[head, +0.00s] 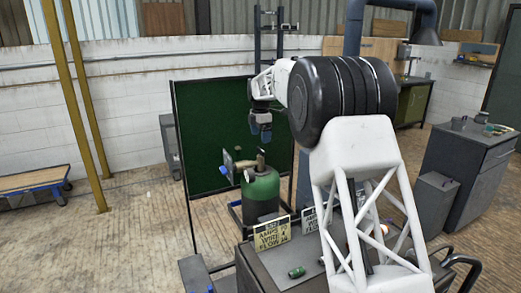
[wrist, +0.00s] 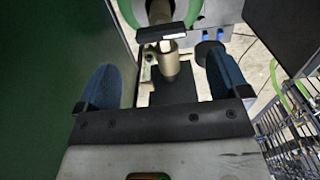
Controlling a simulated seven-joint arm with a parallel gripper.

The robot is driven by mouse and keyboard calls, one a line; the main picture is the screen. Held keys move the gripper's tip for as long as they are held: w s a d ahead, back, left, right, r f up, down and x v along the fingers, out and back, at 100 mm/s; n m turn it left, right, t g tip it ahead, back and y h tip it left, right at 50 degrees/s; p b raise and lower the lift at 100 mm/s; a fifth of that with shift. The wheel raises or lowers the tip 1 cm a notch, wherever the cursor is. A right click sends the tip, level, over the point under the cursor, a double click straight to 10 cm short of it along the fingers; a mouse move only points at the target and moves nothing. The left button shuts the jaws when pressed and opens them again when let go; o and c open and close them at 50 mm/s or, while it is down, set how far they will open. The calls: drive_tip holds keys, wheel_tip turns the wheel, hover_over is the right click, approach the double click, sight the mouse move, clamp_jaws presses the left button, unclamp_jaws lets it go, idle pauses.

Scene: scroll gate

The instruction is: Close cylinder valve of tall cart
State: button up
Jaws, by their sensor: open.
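A green gas cylinder (head: 262,192) stands upright on a cart with a tall dark frame (head: 258,38). Its brass valve (head: 261,160) sits on top, with a regulator beside it at left. My gripper (head: 260,132) points down above the valve, apart from it in the head view. In the wrist view, my gripper (wrist: 166,78) has its two blue fingers wide apart, with nothing held. The brass valve (wrist: 169,64) shows between and beyond the fingers, with a dark bar across its upper part. The green cylinder shoulder (wrist: 128,12) shows behind it, partly hidden.
A green screen (head: 213,130) stands close behind the cylinder. A dark cart (head: 300,265) with signs and a small green item is in front. A grey cabinet (head: 465,175) stands at right.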

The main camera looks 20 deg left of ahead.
sight(261, 149)
drive_tip(key=shift+f, duration=3.3)
drive_tip(key=shift+c, duration=0.2)
drive_tip(key=c, duration=0.9)
